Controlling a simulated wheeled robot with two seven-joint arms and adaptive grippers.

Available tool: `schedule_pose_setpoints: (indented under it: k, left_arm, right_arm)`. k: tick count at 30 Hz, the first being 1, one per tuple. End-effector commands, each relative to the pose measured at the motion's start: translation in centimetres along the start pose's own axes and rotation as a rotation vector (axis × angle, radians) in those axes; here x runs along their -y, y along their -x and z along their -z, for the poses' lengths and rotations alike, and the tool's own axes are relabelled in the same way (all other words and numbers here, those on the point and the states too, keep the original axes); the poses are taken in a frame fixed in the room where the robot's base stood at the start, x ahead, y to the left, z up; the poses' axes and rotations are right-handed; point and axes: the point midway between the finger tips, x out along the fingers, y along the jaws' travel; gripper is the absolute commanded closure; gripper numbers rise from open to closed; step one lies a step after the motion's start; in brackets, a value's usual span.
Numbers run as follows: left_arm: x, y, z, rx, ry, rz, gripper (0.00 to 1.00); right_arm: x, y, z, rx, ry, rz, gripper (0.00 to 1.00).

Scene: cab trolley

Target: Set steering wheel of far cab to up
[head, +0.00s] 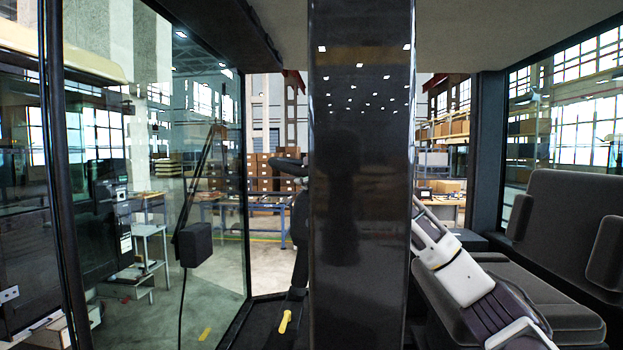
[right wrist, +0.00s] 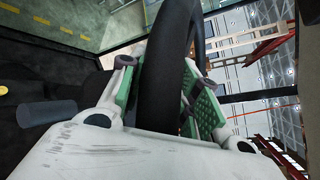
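The black steering wheel (head: 285,168) shows in the head view as a short piece of rim left of a wide dark pillar, which hides the rest. My right arm comes in from the lower right and its front end passes behind this pillar, so my right gripper's fingers are hidden there. In the right wrist view the dark rim of the wheel (right wrist: 168,65) runs between the green-padded fingers of my right gripper (right wrist: 165,75). The rim fills the gap, and the fingers appear shut on it. My left gripper is in neither view.
The dark pillar (head: 360,180) stands upright in the middle of the head view. A dark seat (head: 550,290) is at the right. A glass panel (head: 225,280) lies to the left. Shelves and boxes (head: 275,170) stand beyond the cab.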

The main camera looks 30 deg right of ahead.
Motion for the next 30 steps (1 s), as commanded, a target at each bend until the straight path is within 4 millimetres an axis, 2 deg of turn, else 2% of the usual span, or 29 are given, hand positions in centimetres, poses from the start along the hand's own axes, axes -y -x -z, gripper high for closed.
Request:
schedule_pose_setpoints:
  k: [1,3,17,23,30]
  left_arm:
    - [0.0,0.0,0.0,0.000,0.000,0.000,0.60]
    - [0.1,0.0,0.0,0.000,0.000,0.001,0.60]
    - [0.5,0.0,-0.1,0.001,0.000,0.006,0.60]
    - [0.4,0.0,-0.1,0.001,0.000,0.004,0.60]
    - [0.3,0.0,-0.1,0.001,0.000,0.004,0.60]
  right_arm:
    - [-0.2,-0.1,0.0,0.000,0.001,-0.003,0.59]
    - [-0.1,-0.1,0.1,-0.002,0.001,-0.002,0.51]
    - [0.1,0.3,0.3,-0.007,0.003,0.001,0.51]
    - [0.1,1.3,0.3,-0.007,0.003,0.001,0.51]
    - [0.1,3.7,0.2,-0.007,0.004,0.002,0.51]
